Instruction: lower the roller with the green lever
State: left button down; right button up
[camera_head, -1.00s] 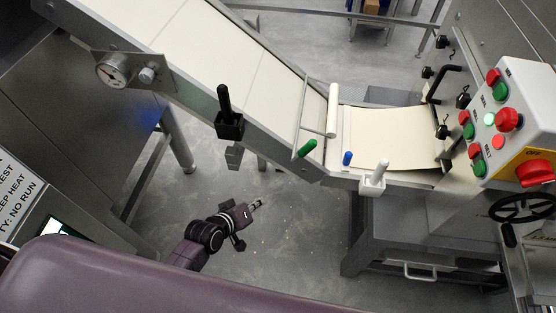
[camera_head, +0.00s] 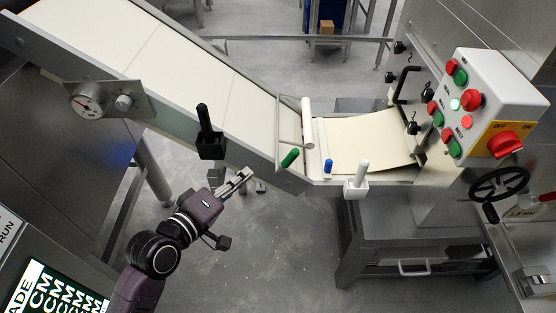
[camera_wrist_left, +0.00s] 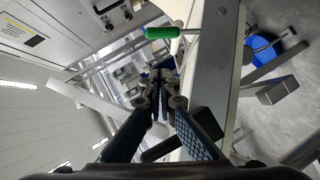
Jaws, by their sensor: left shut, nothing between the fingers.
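The green lever (camera_head: 290,158) is a short green handle on the near side of the conveyor, close to where the belt's slope ends. It also shows at the top of the left wrist view (camera_wrist_left: 161,32). The roller (camera_head: 307,122) is a white cylinder across the belt just beyond the lever. My left gripper (camera_head: 247,172) is shut and empty, below and left of the green lever, beside the conveyor's side rail and apart from the lever. Its fingers meet in the middle of the left wrist view (camera_wrist_left: 160,76). My right gripper is not in view.
A black lever (camera_head: 204,118) stands on the conveyor side, left of my gripper. A control box (camera_head: 488,100) and a handwheel (camera_head: 499,185) are at far right.

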pick_arm(q)
jog(key=s+d+f+p+x, duration=0.1)
jog(key=d+x, duration=0.1)
jog(key=x, duration=1)
jog(key=shift+d+f+p, duration=0.1)
jog(key=shift+d+p, duration=0.05)
jog(key=shift+p, duration=0.2)
